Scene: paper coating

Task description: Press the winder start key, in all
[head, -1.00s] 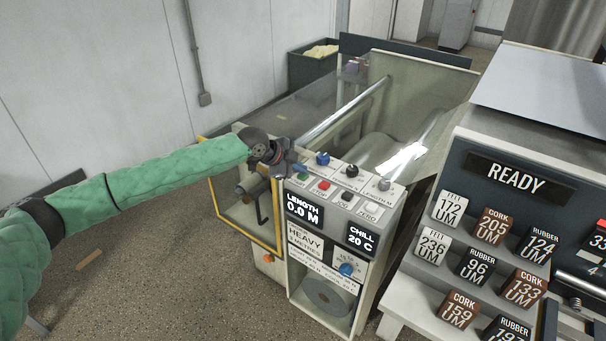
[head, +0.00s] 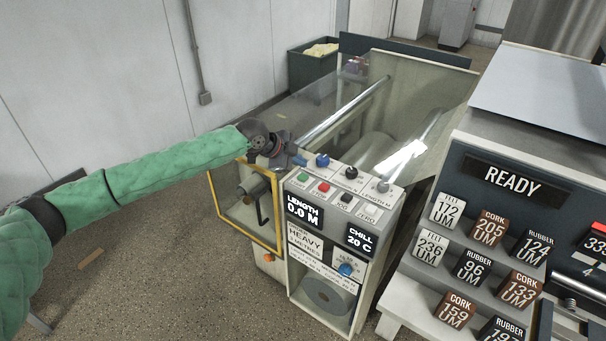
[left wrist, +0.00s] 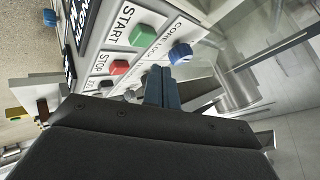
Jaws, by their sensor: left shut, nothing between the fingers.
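The winder's start key is a green button (head: 303,177) labelled START at the left end of the key row on the winder's control panel; it also shows in the left wrist view (left wrist: 142,34). The red STOP key (head: 323,187) is beside it. My left gripper (head: 297,160) is shut and empty, just behind the START key at the panel's back left edge. In the left wrist view its fingertips (left wrist: 160,74) are apart from the green key, nearer the blue knob (left wrist: 180,53). The length display (head: 301,209) reads 0.0 M. My right gripper is out of view.
Black and grey knobs (head: 351,173) stand behind the keys. A clear cover (head: 300,108) lies behind the panel, and a yellow-framed guard (head: 279,225) stands to its left. A machine with a READY display (head: 510,176) and several labelled blocks stands at the right.

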